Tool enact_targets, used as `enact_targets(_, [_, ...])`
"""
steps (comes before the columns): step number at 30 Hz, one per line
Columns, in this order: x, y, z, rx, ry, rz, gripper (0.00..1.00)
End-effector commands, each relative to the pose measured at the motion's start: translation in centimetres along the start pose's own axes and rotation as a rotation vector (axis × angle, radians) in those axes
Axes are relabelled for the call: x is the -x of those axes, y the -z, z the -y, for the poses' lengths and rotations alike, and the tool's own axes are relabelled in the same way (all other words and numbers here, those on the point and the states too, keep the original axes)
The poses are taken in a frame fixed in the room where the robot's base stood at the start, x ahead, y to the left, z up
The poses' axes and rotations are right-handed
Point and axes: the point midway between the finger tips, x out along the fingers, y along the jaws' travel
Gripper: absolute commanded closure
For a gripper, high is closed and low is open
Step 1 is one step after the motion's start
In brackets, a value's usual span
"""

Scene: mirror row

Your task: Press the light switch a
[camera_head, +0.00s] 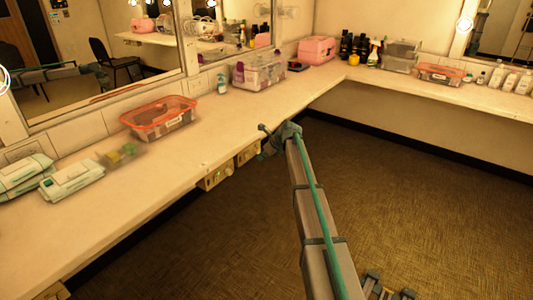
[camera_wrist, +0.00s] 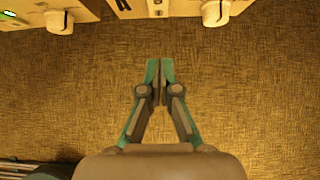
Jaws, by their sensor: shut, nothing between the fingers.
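Two yellowish boxes hang under the front edge of the counter, a left box (camera_head: 215,175) and a right box (camera_head: 248,153). In the wrist view, the left box (camera_wrist: 40,14) and the right box (camera_wrist: 165,8) are cut off by the top edge. Each carries a white rounded piece, one at left (camera_wrist: 60,21) and one at right (camera_wrist: 215,13). No readable label shows which is light switch a. My gripper (camera_wrist: 153,68) is shut and empty, its fingertips below the gap between the boxes in the picture and apart from both. In the head view it is small beside the right box.
The long white counter (camera_head: 180,160) bears an orange-lidded bin (camera_head: 160,117), wipe packs (camera_head: 72,181), a clear bin (camera_head: 258,72) and a pink case (camera_head: 317,50). Mirrors stand behind it. The carpeted floor (camera_head: 420,190) around my arm is open.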

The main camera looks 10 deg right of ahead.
Motion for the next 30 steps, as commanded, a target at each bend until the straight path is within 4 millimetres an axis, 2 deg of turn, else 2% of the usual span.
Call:
enact_targets(1, [-1.2,-0.1,0.1,0.000,-0.001,-0.001,1.00])
enact_targets(4, [-3.0,0.0,0.1,0.000,-0.002,-0.001,1.00])
enact_targets(10, [-4.9,-2.0,0.1,0.001,0.000,0.001,1.00])
enact_targets(16, [-5.7,-2.8,0.1,0.000,0.001,0.001,1.00])
enact_targets(27, [-5.8,-2.9,0.0,0.000,0.000,0.001,1.00])
enact_targets(30, [-6.2,-3.4,-0.8,0.008,-0.006,0.010,1.00])
